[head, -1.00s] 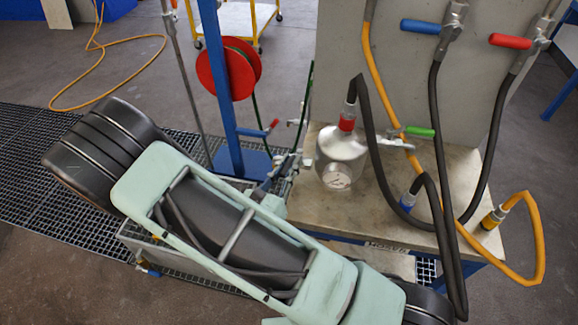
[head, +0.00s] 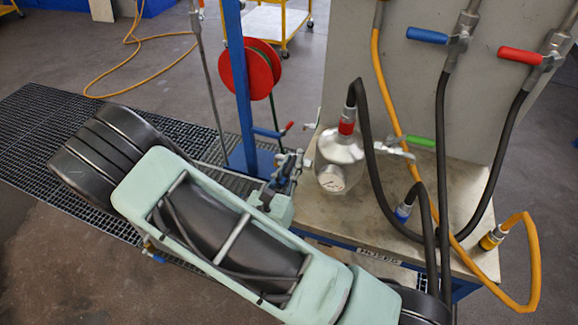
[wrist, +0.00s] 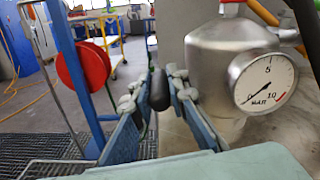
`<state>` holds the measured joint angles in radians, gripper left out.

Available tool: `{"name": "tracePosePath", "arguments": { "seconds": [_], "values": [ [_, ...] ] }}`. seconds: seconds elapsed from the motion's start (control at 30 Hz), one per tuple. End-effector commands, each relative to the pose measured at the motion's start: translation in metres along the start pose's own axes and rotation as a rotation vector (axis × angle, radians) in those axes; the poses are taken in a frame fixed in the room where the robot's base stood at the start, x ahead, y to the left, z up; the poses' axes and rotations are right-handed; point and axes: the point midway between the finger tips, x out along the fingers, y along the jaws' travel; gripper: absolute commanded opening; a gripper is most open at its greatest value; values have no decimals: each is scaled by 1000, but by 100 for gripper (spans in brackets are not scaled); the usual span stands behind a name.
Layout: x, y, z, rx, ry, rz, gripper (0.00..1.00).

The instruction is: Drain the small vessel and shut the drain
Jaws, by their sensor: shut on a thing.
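The small vessel (head: 340,152) is a shiny steel body on the bench, with a round gauge (head: 332,180) facing me and a red coupling (head: 346,127) with a black hose on top. In the wrist view the vessel (wrist: 225,60) stands to the right of my gripper, and the gauge (wrist: 266,92) has its needle near 0. My gripper (wrist: 158,93) is shut on a black rounded handle (wrist: 159,90). In the head view my gripper (head: 290,163) is just left of the vessel. What the handle joins is hidden behind my fingers, and I cannot see the drain outlet.
A green-handled valve (head: 420,142) is right of the vessel. Blue (head: 427,35) and red (head: 520,55) levers are on the grey panel. Hoses hang over the bench (head: 385,230). A blue post (head: 240,90) with a red reel (head: 262,68) stands behind my gripper.

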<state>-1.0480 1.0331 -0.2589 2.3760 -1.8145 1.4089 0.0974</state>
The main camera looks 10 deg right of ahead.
Motion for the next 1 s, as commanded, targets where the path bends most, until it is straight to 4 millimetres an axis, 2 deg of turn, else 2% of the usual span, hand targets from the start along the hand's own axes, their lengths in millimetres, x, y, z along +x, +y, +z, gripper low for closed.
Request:
{"name": "tracePosePath", "arguments": {
  "seconds": [0.6, 0.63, 0.77, 1.0],
  "values": [
    [2, -2, -2, -3, 4, 2, 0],
    [2, -2, -2, -3, 4, 2, 17],
    [2, -2, -2, -2, 2, 2, 32],
    [2, -2, -1, -1, 1, 2, 32]
  ]
}}
